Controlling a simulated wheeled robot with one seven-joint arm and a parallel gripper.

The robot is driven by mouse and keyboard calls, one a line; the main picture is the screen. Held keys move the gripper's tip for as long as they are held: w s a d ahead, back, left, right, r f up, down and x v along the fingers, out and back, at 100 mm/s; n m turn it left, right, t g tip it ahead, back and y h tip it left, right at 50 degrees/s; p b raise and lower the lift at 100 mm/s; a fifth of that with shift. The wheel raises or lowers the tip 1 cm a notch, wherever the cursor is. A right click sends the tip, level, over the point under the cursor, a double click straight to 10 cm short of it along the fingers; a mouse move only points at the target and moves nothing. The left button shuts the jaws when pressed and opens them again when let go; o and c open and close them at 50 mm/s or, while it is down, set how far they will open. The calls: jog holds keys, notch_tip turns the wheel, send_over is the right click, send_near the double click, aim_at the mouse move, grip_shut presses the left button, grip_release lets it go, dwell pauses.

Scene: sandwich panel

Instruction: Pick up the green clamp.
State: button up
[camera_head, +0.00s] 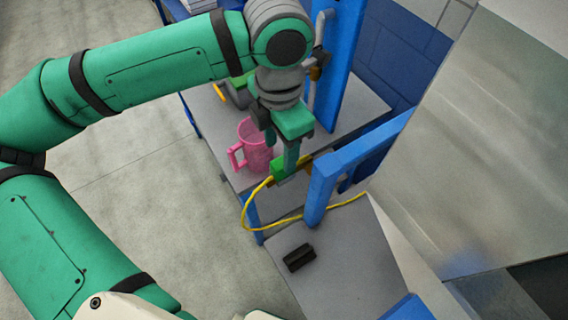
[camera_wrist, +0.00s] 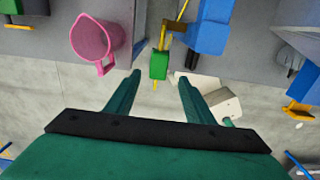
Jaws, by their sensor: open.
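The green clamp (camera_wrist: 159,64) shows in the wrist view as a small green block, straight ahead between my fingertips. In the head view the clamp (camera_head: 279,168) is at the shelf's front edge, by a yellow cable, partly covered by a finger. My gripper (camera_wrist: 158,78) is open, with one finger on each side of the clamp in the wrist view. In the head view my gripper (camera_head: 281,155) reaches down at the clamp. I cannot tell whether the fingers touch it or how deep they reach around it.
A pink mug (camera_head: 256,147) stands on the grey shelf (camera_head: 222,134) just left of my gripper. A blue post (camera_head: 318,192) rises close on the right. The yellow cable (camera_head: 244,214) hangs over the edge. A black block (camera_head: 299,257) lies on the lower grey surface (camera_head: 345,270).

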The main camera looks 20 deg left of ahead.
aim_at(282, 162)
notch_tip(282, 162, down, 2)
jog(key=shift+w+d+f, duration=0.1)
jog(key=shift+w+f, duration=0.1)
jog(key=shift+f, duration=1.05)
jog(key=shift+w+f, duration=0.2)
jog(key=shift+f, duration=1.05)
grip_shut()
